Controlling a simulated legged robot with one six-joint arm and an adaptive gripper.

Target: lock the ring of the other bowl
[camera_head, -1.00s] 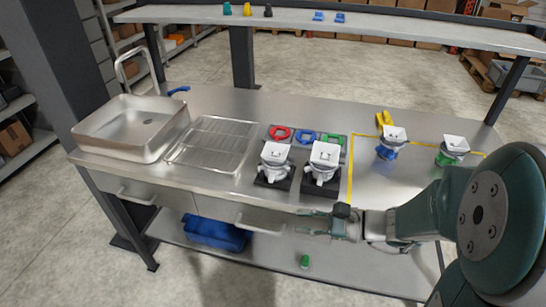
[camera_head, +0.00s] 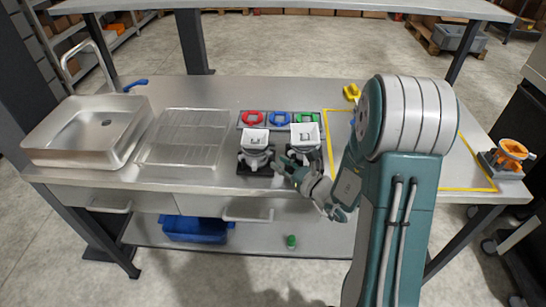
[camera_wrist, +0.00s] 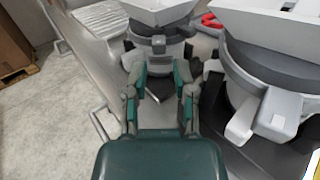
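Two white bowls stand side by side on dark bases on the steel counter: the left bowl (camera_head: 255,136) and the right bowl (camera_head: 305,131). In the wrist view the left bowl (camera_wrist: 160,10) is ahead, with a dark ring (camera_wrist: 160,46) under it. The right bowl (camera_wrist: 270,28) is close at right, with its own dark ring (camera_wrist: 268,72) and a pale lever (camera_wrist: 277,114). My gripper (camera_head: 283,167) is low in front, between the two stands. In the wrist view its fingers (camera_wrist: 160,78) are apart, just short of the left stand. Whether they touch it, I cannot tell.
Red (camera_head: 252,118), blue (camera_head: 281,118) and green (camera_head: 304,117) pieces lie in a tray behind the bowls. An orange device (camera_head: 508,152) stands far right. My arm hides much of the yellow-marked area.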

